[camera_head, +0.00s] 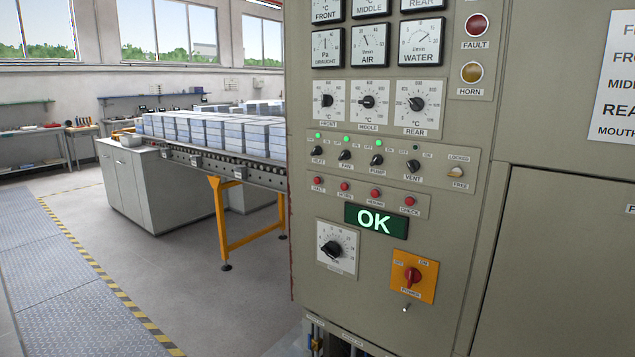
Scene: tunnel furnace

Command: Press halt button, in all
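The halt button (318,181) is a small red push button at the left end of a row on the grey control panel (470,220). A label reading HALT sits under it. To its right are the red HORN button (345,186), the RESUME button (375,193) and the CHECK button (409,201). A green display (376,220) below the row reads OK. Neither of my grippers shows in the head view.
Above the buttons are HEAT, FAN, PUMP and VENT switches (376,160), three dials and several gauges. Below are a dial (332,249) and an orange power switch (413,276). A conveyor (215,165) with stacked blocks stands left. The floor before it is clear.

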